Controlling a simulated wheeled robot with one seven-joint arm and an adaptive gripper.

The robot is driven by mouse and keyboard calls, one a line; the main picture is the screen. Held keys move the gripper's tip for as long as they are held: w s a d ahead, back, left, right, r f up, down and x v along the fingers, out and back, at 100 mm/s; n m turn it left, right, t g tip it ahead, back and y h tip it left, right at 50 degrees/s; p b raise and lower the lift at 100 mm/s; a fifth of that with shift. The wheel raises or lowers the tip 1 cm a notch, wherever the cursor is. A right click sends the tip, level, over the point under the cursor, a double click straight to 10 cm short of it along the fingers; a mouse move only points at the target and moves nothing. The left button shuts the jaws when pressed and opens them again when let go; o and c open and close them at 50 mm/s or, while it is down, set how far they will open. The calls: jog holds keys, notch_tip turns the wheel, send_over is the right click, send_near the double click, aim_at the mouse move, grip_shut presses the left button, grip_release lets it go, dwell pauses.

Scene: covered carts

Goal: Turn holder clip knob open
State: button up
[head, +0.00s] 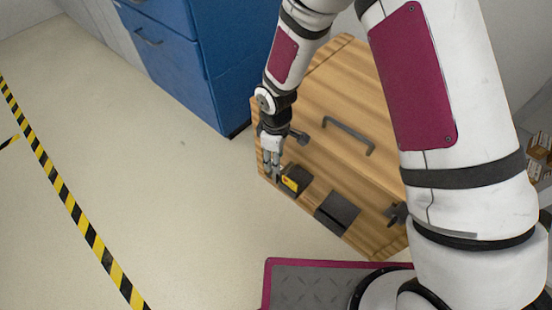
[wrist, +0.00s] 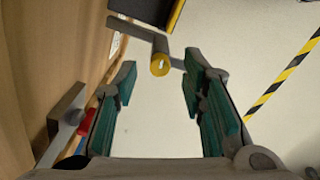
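A wooden cart cover (head: 325,95) stands in the middle of the head view. A black holder with a yellow edge (head: 292,182) sits at its lower left; its yellow edge also shows at the top of the wrist view (wrist: 175,17). Below that edge is a grey bar with a round yellow end (wrist: 159,64), which looks like the clip knob. My gripper (head: 271,172) is beside the holder in the head view. In the wrist view my gripper (wrist: 160,78) is open, its teal-padded fingers apart, with the yellow end just beyond and between the fingertips. I cannot tell whether they touch.
A grey handle (head: 349,135), a dark plate (head: 337,211) and a dark knob (head: 397,213) are on the cover. A red part (wrist: 88,121) and a grey bar (wrist: 66,122) lie near the left finger. Blue drawers (head: 180,50) stand behind.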

notch_tip(320, 180, up, 11)
jog(key=shift+f, duration=0.15)
jog(key=shift+d, duration=0.1)
dwell(0.5)
jog(key=s+d+r+m+h, duration=0.1)
jog(key=s+d+r+m, duration=0.3)
jog(key=d+r, duration=0.45)
jog(key=s+d+r+m, duration=0.3)
jog(key=s+d+r, duration=0.3)
jog(key=r, duration=0.4)
jog(key=s+d+r+m, duration=0.2)
jog(key=s+m, duration=0.1)
jog(key=s, duration=0.4)
jog(key=s+d+r+m+y, duration=0.1)
jog(key=s+d+r+m, duration=0.15)
jog(key=s, duration=0.35)
jog(key=s+d+r+m, duration=0.2)
jog(key=s+d+m, duration=0.1)
jog(key=s, duration=0.4)
notch_tip(320, 180, up, 34)
jog(key=t+p, duration=0.4)
jog(key=p, duration=2.9)
jog(key=shift+w+r+n, duration=0.2)
jog(key=shift+w+n, duration=0.1)
jog(key=shift+n, duration=0.15)
